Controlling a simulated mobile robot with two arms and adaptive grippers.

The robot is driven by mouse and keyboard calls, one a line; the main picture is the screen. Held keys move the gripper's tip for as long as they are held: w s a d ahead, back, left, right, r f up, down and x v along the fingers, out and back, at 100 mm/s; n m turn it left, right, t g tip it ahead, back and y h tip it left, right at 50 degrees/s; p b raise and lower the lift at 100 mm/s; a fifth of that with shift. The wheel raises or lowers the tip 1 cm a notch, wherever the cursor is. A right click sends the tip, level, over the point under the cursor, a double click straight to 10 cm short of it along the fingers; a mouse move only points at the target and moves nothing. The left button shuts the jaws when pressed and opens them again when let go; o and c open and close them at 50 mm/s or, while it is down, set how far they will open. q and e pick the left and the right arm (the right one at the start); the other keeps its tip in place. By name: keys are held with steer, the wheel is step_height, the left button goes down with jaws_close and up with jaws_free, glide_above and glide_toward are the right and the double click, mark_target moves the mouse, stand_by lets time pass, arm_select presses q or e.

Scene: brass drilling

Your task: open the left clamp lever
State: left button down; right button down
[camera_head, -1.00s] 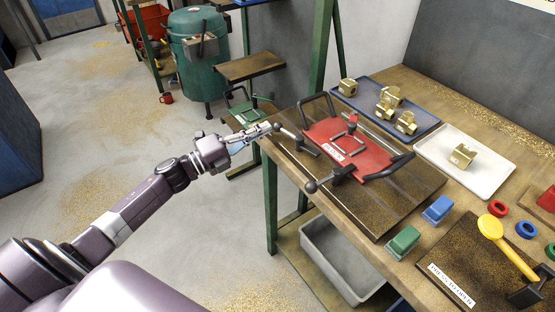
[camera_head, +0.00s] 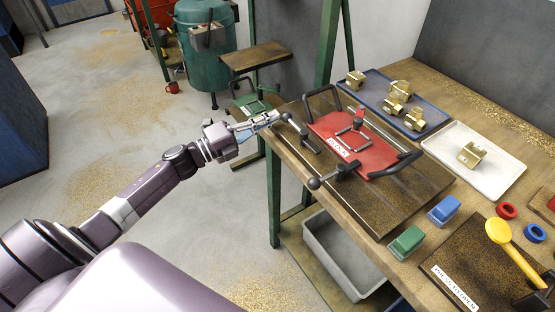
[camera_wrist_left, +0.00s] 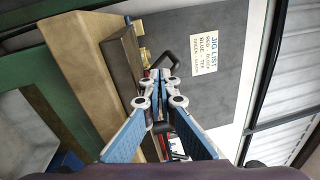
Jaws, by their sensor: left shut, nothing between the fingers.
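The red jig (camera_head: 375,150) lies on a dark base plate (camera_head: 395,205) on the workbench. The left clamp lever (camera_head: 303,133) is a dark bar with a ball knob, at the jig's left edge. A second clamp lever (camera_head: 330,178) with a ball knob sits at the near edge. My left gripper (camera_head: 274,116) is shut and empty, its fingertips close beside the left lever's knob; I cannot tell if they touch. In the left wrist view the shut fingers (camera_wrist_left: 158,80) point toward the bench and hide most of the jig. My right gripper is not in view.
A blue tray (camera_head: 438,112) with brass parts and a white tray (camera_head: 500,185) with one stand behind. A grey bin (camera_head: 335,260) is below.

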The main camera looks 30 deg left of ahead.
arm_select(q)
steer(key=shift+s, duration=0.1)
steer(key=v, duration=1.1)
steer(key=shift+s+a, duration=0.25)
steer(key=shift+s, duration=0.1)
steer(key=shift+f, duration=0.1)
